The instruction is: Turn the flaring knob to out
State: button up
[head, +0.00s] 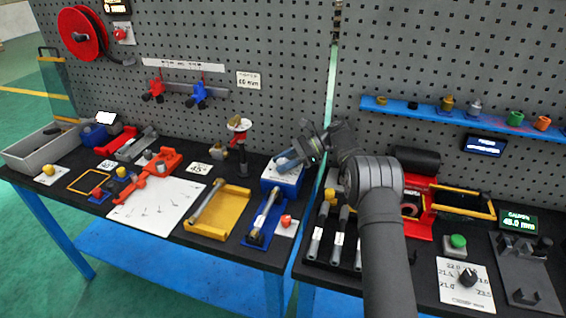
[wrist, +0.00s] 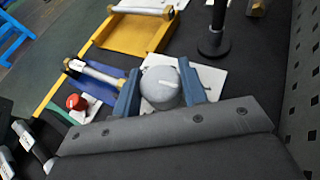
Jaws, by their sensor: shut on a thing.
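The flaring knob (wrist: 161,92) is a round grey knob with a short white pointer line on its top, in the middle of the wrist view. It stands over a white plate (wrist: 209,76). My gripper (wrist: 160,84) has its two blue fingers on opposite sides of the knob, shut on it. In the head view, my gripper (head: 292,160) is over a blue box with a white top (head: 283,180) at the right end of the left bench. The knob is hidden there behind my gripper. Any markings around the knob are too small or covered to read.
A yellow tray (head: 219,222) and a blue holder with a tube (head: 265,217) lie in front of the box, beside a red button (head: 286,220). A dark post stand (wrist: 214,38) is close by. The pegboard (head: 230,60) rises behind.

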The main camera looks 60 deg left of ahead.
jog(key=o, duration=1)
jog(key=shift+m+y, duration=0.3)
jog(key=shift+y, duration=0.1)
